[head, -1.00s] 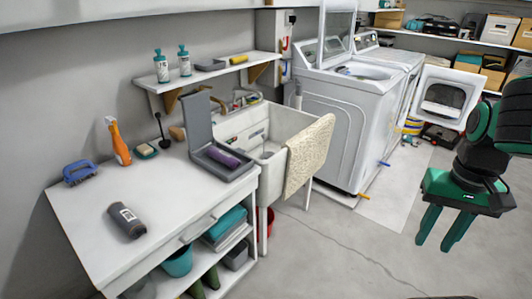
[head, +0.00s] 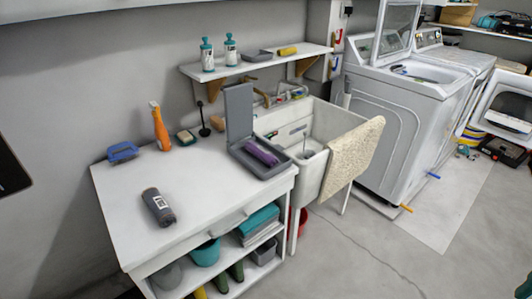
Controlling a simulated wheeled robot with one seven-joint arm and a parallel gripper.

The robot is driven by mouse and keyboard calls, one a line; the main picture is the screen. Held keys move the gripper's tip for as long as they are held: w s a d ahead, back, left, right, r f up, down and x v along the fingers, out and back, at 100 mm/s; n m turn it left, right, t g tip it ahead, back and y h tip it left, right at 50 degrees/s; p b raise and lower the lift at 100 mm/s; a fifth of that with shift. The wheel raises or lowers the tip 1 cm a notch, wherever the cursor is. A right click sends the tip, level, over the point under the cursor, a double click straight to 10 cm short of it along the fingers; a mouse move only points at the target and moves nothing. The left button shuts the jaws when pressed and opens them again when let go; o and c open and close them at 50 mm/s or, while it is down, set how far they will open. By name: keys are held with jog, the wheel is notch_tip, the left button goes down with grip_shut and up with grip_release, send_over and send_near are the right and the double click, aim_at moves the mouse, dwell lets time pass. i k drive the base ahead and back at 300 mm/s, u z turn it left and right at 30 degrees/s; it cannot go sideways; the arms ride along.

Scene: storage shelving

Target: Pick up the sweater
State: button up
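I cannot tell for sure which thing is the sweater. A dark grey rolled item with a pale label (head: 158,207) lies on the white worktable (head: 125,228), near its front left. A purple rolled item (head: 261,153) lies in an open grey case (head: 241,118) at the table's right end. A beige speckled cloth (head: 350,160) hangs over the right side of the white sink (head: 313,177). My gripper is not in view; only a dark green sliver, probably my arm, shows at the bottom right corner.
A wall shelf (head: 262,66) holds two pump bottles. A washer (head: 400,125) with its lid raised stands right of the sink. The floor (head: 400,250) in front is clear.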

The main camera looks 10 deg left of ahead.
aim_at(264, 155)
jog(key=i, duration=0.95)
jog(key=u, duration=0.1)
